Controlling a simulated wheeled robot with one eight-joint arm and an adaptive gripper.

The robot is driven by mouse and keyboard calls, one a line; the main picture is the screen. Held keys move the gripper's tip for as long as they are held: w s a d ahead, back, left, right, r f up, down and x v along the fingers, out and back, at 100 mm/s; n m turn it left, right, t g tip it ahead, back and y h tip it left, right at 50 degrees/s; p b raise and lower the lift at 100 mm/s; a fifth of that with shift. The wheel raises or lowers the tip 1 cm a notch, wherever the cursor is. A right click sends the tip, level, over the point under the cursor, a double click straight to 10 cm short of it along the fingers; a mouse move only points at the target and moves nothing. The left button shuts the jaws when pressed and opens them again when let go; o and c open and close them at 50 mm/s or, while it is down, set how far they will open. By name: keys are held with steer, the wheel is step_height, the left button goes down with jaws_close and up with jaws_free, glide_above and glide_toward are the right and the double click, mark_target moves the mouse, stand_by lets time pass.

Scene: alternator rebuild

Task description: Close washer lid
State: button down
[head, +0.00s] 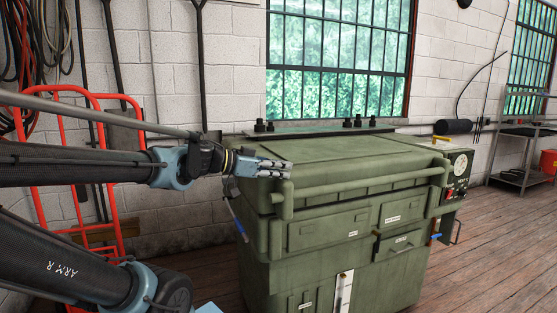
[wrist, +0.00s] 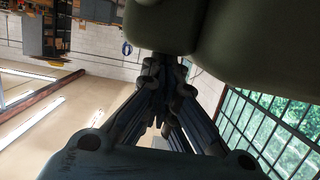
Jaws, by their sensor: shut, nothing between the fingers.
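The green parts washer (head: 335,235) stands in the middle of the head view. Its broad lid (head: 345,155) lies flat or nearly flat across the top; I cannot tell whether a small gap remains under it. A thick green handle bar (head: 370,180) runs along the front edge. My gripper (head: 288,169) is shut and empty at the lid's left front corner, by the bar's left end. In the wrist view my shut fingers (wrist: 168,68) point at a large dark green surface (wrist: 235,40) very close to their tips. Whether they touch it is unclear.
A red hand truck (head: 75,150) stands at the left wall behind my arm. A gauge panel (head: 458,172) is on the washer's right side. A metal shelf (head: 520,150) stands farther right. The wooden floor (head: 490,240) at right is clear.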

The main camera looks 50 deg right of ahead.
steer(key=shift+s+a+f, duration=0.1)
steer(key=shift+a+f, duration=0.15)
steer(key=shift+f, duration=0.4)
steer(key=shift+d+r, duration=0.1)
steer(key=shift+r, duration=0.3)
step_height(320, 180, up, 4)
steer(key=shift+r, duration=0.1)
steer(key=v, duration=1)
steer(key=shift+w, duration=0.2)
